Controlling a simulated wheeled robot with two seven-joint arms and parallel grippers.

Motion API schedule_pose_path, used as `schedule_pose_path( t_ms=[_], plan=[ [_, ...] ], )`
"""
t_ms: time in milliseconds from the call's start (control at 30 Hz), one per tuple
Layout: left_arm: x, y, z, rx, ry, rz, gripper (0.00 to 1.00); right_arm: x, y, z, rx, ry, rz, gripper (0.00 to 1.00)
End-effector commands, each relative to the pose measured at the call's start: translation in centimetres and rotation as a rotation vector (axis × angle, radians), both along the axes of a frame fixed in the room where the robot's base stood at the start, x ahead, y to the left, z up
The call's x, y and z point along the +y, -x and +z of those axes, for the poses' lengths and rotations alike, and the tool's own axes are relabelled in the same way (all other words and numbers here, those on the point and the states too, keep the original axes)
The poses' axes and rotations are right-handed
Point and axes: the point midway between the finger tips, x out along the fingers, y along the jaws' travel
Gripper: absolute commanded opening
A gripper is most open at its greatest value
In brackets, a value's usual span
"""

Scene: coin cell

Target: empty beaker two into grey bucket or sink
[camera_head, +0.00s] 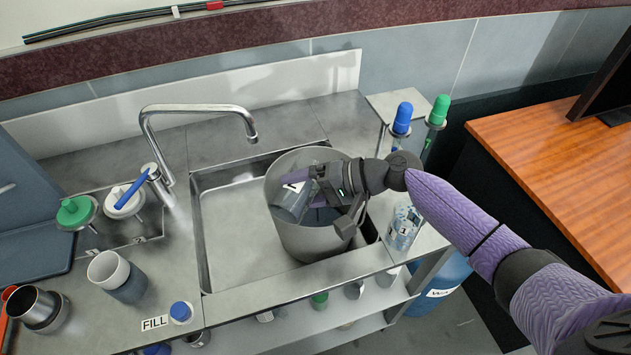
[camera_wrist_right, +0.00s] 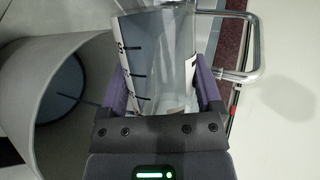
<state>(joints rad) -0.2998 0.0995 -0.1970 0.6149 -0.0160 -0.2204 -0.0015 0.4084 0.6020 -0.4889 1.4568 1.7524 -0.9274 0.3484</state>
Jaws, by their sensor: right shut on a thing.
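My right gripper (camera_head: 312,186) is shut on a clear beaker with a white label (camera_head: 291,201). I cannot read the label's number for certain. The beaker is tilted over the mouth of the grey bucket (camera_head: 306,241), which stands in the right part of the sink (camera_head: 231,232). In the right wrist view the beaker (camera_wrist_right: 158,62) shows graduation marks between the fingers (camera_wrist_right: 163,92), and the bucket (camera_wrist_right: 17,92) is beside it with bluish liquid inside. Whether liquid remains in the beaker is unclear. My left gripper is not in view.
Another labelled beaker (camera_head: 403,229) stands on the counter right of the sink. A tall faucet (camera_head: 196,109) arches over the sink's left side. A white and grey cup (camera_head: 118,277) and a steel cup (camera_head: 36,308) stand at the left. Bottles with blue (camera_head: 402,118) and green caps (camera_head: 439,110) stand behind right.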

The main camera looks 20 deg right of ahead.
Motion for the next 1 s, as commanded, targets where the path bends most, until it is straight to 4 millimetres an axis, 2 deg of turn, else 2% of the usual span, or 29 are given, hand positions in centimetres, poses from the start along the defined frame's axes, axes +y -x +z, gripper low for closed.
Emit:
schedule_pose_path(
  t_ms=[1000],
  plan=[
    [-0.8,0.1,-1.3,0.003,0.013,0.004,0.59,-0.2,-0.3,-0.5,0.074,-0.071,0.000,0.19]
  ],
)
